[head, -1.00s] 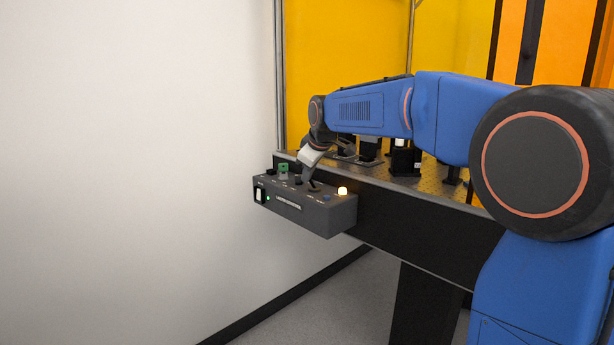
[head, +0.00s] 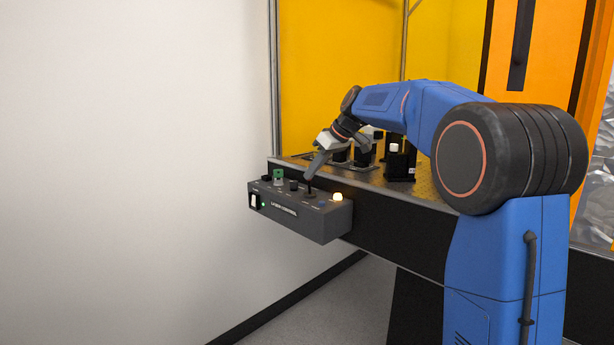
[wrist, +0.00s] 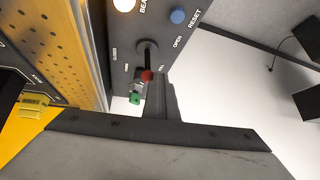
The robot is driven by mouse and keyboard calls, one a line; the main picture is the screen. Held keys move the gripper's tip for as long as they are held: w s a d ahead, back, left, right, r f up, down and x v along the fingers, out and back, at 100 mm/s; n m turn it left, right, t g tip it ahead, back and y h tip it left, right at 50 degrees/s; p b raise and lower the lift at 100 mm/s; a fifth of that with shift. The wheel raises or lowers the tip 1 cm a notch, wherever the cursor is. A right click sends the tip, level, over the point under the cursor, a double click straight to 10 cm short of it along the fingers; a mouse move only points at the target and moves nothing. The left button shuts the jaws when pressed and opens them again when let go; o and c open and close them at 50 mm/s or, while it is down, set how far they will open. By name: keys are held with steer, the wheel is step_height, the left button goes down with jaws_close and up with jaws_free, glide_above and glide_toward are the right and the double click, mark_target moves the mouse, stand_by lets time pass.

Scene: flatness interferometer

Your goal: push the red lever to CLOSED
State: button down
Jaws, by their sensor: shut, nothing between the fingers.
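The red lever (wrist: 147,76) shows in the wrist view as a red knob on a dark shaft, on the dark grey control box (head: 325,222). The CLOSED label (wrist: 115,54) is left of the shaft and the OPEN label (wrist: 178,42) is right of it. The lever's exact setting is unclear. My gripper (head: 310,175) is shut and empty, its fingers slanting down to the lever's place on the box top. In the wrist view its fingertips (wrist: 160,88) are close beside the red knob; I cannot tell whether they touch.
A lit warm lamp (head: 337,197), a blue RESET button (wrist: 178,16) and a green part (head: 278,176) are also on the box. Behind it, black mounts (head: 400,162) stand on the perforated table. A white wall is left; open floor lies below.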

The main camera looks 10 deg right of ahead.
steer(key=w+d+y, duration=0.1)
steer(key=d+m+g+y, duration=0.1)
steer(key=shift+w+d+f+y, duration=0.1)
steer(key=shift+w+d+y, duration=0.25)
steer(key=shift+d+y, duration=0.05)
steer(key=shift+s+a, duration=0.1)
steer(key=shift+a, duration=0.05)
steer(key=shift+r, duration=0.9)
steer(key=v, duration=1.2)
steer(key=shift+s+a, duration=0.3)
steer(key=shift+s, duration=0.1)
steer(key=shift+s+a, duration=0.1)
